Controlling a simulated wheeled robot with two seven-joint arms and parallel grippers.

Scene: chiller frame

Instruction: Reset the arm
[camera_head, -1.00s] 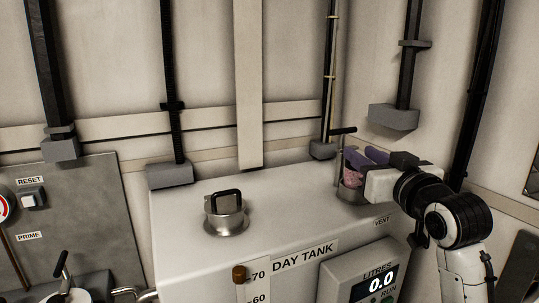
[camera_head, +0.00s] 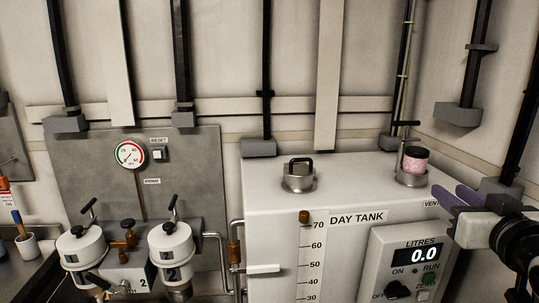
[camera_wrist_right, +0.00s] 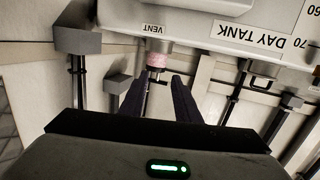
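My right gripper (camera_head: 452,199) is at the right edge of the head view, just right of the day tank (camera_head: 270,205). Its two dark purple fingers stand apart, and in the right wrist view the gripper (camera_wrist_right: 160,85) shows a gap with nothing held. A pink item with a dark top (camera_head: 415,159) sits in the metal vent fitting at the tank's right end. It also shows beyond the fingertips in the right wrist view (camera_wrist_right: 157,61), apart from them. My left gripper is not in view.
A metal filler cap (camera_head: 299,176) with a black handle stands on the tank. A litres display panel (camera_head: 408,262) is on its front. Left are two white filter housings (camera_head: 81,248), a gauge (camera_head: 131,154) and a cup with a brush (camera_head: 27,246). Grey brackets hang on the wall.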

